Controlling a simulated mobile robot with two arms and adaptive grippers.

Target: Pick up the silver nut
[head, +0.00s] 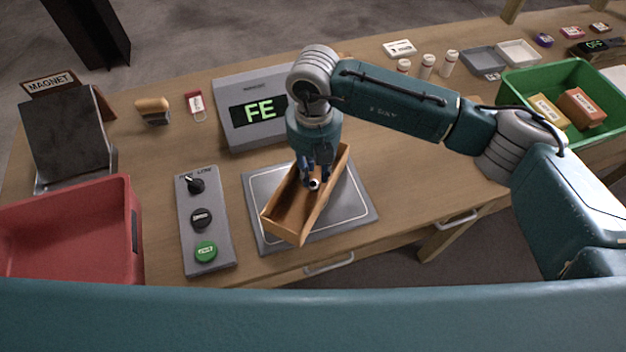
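A small silver nut (314,184) shows in the head view inside a long, open wooden tray (288,223). The tray lies at an angle on the grey plate (358,208) of the detector. My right gripper (315,181) points down into the tray, with its dark fingertips right at the nut. The fingers partly cover the nut, and I cannot tell whether they are closed on it or just around it. My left gripper is not in view.
A display reading "FE" (260,110) stands behind the plate. A control panel (219,235) with a knob and buttons and a red bin (70,225) are at left. A green bin (520,85) with boxes is at right. A magnet block (70,135) stands back left.

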